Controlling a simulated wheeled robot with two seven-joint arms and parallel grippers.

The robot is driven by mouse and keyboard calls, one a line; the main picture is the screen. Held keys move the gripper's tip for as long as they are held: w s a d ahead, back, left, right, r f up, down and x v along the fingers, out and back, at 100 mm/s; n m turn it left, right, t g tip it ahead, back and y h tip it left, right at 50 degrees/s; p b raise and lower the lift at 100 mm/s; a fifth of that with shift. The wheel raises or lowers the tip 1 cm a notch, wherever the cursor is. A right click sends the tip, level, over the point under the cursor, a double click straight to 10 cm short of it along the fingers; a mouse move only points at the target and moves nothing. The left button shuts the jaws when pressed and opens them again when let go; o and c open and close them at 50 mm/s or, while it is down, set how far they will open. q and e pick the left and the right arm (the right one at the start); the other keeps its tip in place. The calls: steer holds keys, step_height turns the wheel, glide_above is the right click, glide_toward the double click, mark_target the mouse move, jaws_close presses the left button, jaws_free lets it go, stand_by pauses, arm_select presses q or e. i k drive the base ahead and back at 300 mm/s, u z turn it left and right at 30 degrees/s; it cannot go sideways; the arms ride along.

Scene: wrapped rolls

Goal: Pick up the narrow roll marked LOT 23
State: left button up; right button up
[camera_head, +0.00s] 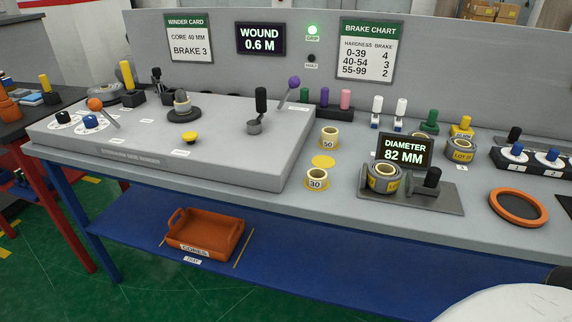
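A grey wrapped roll (461,146) with a yellow label starting "LOT" stands at the right of the bench; I cannot read its number for certain. Another grey roll (382,186) with a yellow label sits on the grey gauge plate (448,202), below the display reading DIAMETER 82 MM (404,152). Its label is too small to read, so I cannot tell which roll is LOT 23. Neither of my grippers is in view.
Small cream rolls marked 50 (329,140) and 30 (316,181) stand left of the gauge. An orange ring (519,207) lies at the right. The winder panel (220,135) fills the left bench. An orange CORES tray (205,233) sits on the blue lower shelf.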

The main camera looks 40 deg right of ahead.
mark_target(384, 176)
steer(key=u, duration=0.75)
steer(key=i, duration=1.25)
steer(key=z, duration=2.7)
